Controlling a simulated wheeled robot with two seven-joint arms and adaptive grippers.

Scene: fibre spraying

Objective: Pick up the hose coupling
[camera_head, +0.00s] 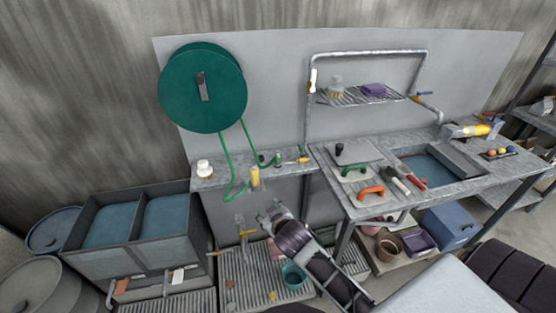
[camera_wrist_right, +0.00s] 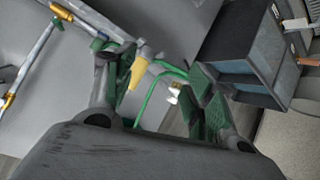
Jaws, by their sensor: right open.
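The hose coupling (camera_head: 255,178) is a small yellow piece on the green hose (camera_head: 225,165), hanging before the wall below the reel. My right gripper (camera_head: 272,212) is just below and a little right of it in the head view, apart from it as far as I can tell. In the right wrist view, the yellow coupling (camera_wrist_right: 138,72) shows between the open fingers of my right gripper (camera_wrist_right: 165,78), close to the left finger. I cannot tell whether it touches that finger. My left gripper is not in view.
The green hose reel (camera_head: 203,88) hangs on the wall panel. A steel bench (camera_head: 330,155) with tools stands to the right. A two-basin tank (camera_head: 135,240) stands at left. A brass tap (camera_head: 244,234) and a teal bucket (camera_head: 293,275) are near my right gripper.

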